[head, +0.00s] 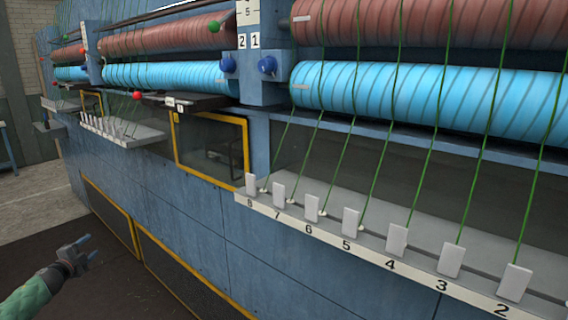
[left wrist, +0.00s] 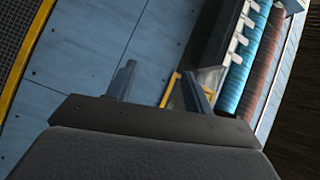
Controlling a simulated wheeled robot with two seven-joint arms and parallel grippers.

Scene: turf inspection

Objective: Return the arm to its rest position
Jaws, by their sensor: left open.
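My left gripper (head: 84,247) is at the lower left of the head view, at the end of my green-sleeved arm. Its two blue fingers are apart with nothing between them. It is out in front of the machine's blue lower panels, over the dark floor, and touches nothing that I can see. In the left wrist view the open fingers (left wrist: 160,88) stand up against the blue panels, with the rollers farther off at the upper right. My right gripper is not in view.
A long blue machine (head: 300,262) runs along the right. It carries blue rollers (head: 430,98), reddish rollers (head: 430,32), green yarns and a numbered ledge (head: 325,228) with white tabs. A yellow-framed window (head: 210,145) sits mid-machine. The floor (head: 35,215) at the left is clear.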

